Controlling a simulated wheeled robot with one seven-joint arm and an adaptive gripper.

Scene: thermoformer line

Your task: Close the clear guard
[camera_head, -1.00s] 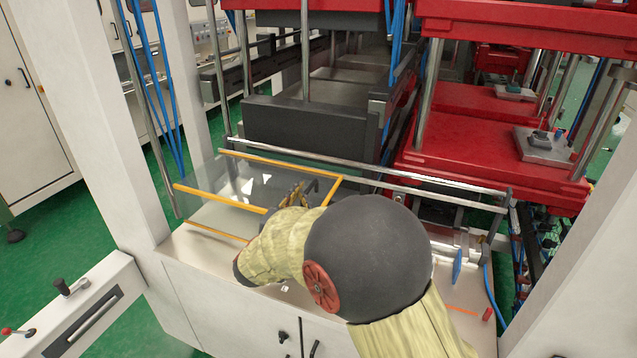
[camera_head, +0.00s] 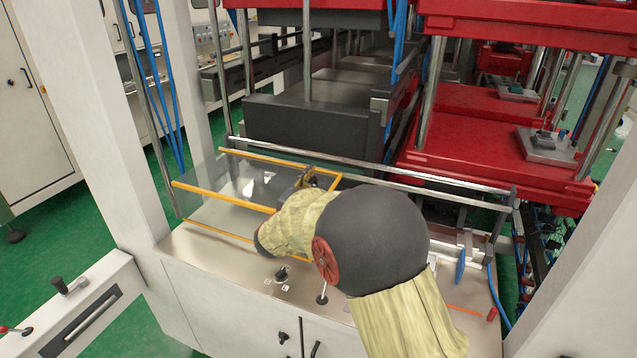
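The clear guard (camera_head: 215,177) is a see-through panel with orange edge strips, at the left of the machine's front opening. It stands out above the pale metal ledge, and its far edge lies near the chrome rail. My gripper (camera_head: 307,178) is at the guard's right part, close to its right orange strip (camera_head: 335,182). My arm's cloth-covered wrist hides much of the gripper and the guard's near right corner. I cannot tell whether the fingers touch the guard or whether they are open or shut.
Chrome rails (camera_head: 400,178) cross the opening behind the guard. Red press plates (camera_head: 470,145) stand at the right and a dark grey block (camera_head: 310,128) behind. Small levers (camera_head: 322,298) stand on the ledge (camera_head: 205,247) below my wrist. White posts (camera_head: 95,110) bound the left side.

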